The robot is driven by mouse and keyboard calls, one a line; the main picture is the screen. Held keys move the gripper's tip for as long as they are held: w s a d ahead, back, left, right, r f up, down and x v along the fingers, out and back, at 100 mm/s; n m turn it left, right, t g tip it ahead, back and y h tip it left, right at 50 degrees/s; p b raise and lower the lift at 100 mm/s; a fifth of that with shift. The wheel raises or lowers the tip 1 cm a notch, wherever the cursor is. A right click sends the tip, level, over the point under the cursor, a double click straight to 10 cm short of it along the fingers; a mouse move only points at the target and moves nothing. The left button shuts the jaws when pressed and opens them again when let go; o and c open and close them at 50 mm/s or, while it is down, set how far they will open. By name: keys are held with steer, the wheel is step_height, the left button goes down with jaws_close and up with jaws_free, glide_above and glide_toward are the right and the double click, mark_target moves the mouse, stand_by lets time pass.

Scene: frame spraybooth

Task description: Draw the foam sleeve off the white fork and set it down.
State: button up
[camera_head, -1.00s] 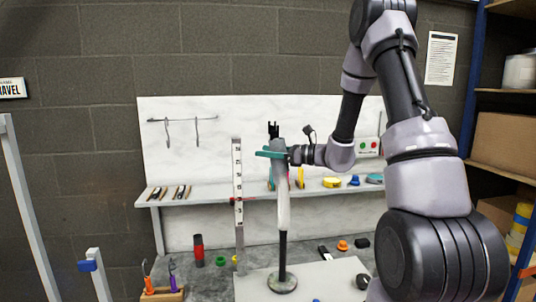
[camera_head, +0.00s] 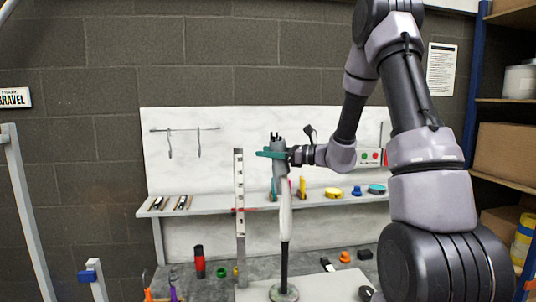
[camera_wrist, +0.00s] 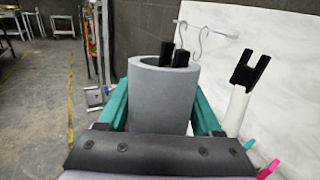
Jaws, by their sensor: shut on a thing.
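The white fork (camera_head: 286,218) stands upright, legs up, on a black post with a round base. The grey foam sleeve (camera_head: 279,180) is around the upper part of one leg; the leg's black forked tip shows just above its rim. In the wrist view the sleeve (camera_wrist: 155,100) shows its open top, with the black tip (camera_wrist: 180,57) inside it. The fork's bare white leg (camera_wrist: 237,108), with a black slotted end, stands apart to the right. My gripper (camera_head: 270,154) is shut on the sleeve, its teal fingers on either side. The leg inside the sleeve is hidden.
A marked upright rule (camera_head: 239,190) stands just left of the fork. Small coloured parts lie on the bench around the light board (camera_head: 325,287).

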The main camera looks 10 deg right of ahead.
steer(key=shift+w+a+r, duration=0.1)
steer(key=shift+a+r, duration=0.05)
steer(key=shift+r, duration=1.1)
steer(key=shift+w+a+r, duration=0.1)
steer(key=shift+a+r, duration=0.05)
steer(key=shift+r, duration=1.1)
steer(key=shift+a+r, duration=0.2)
steer(key=shift+r, duration=1.65)
steer(key=shift+s, duration=0.1)
steer(key=shift+a+r, duration=0.1)
steer(key=shift+r, duration=1.9)
steer(key=shift+r, duration=0.1)
steer(key=shift+r, duration=1.95)
